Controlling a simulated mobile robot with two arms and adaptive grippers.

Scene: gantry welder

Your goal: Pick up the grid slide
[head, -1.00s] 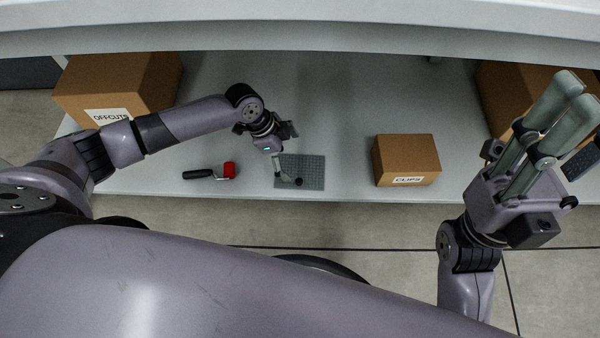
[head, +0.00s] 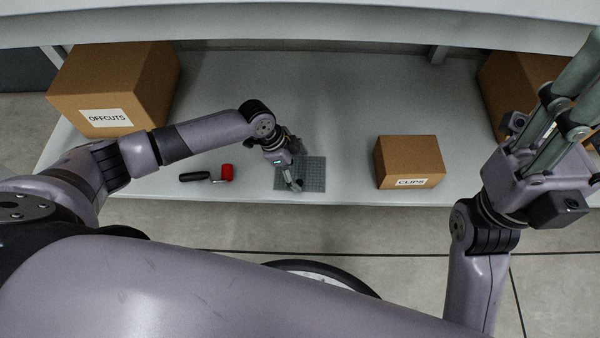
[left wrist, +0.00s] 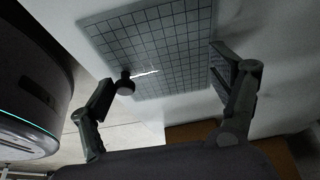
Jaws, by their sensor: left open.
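The grid slide appears to be the flat grey plate (head: 314,173) with a square grid, lying on the lower shelf near its front edge. In the left wrist view the plate (left wrist: 165,40) fills the upper middle, and a small dark round knob (left wrist: 125,84) shows by its edge. My left gripper (head: 293,185) is over the plate's left part, partly hiding it. Its two fingers (left wrist: 163,75) are spread apart with nothing held; the knob lies between them, nearer the left finger. Contact cannot be told. My right gripper (head: 580,100) is raised at the right, its fingertips cut off.
A red-and-black roller (head: 225,173) lies left of the plate. The OFFCUTS box (head: 140,85) stands at the left, the CLIPS box (head: 410,158) to the right, another box (head: 505,90) at the far right. An upper shelf edge (head: 300,30) overhangs. The shelf behind the plate is clear.

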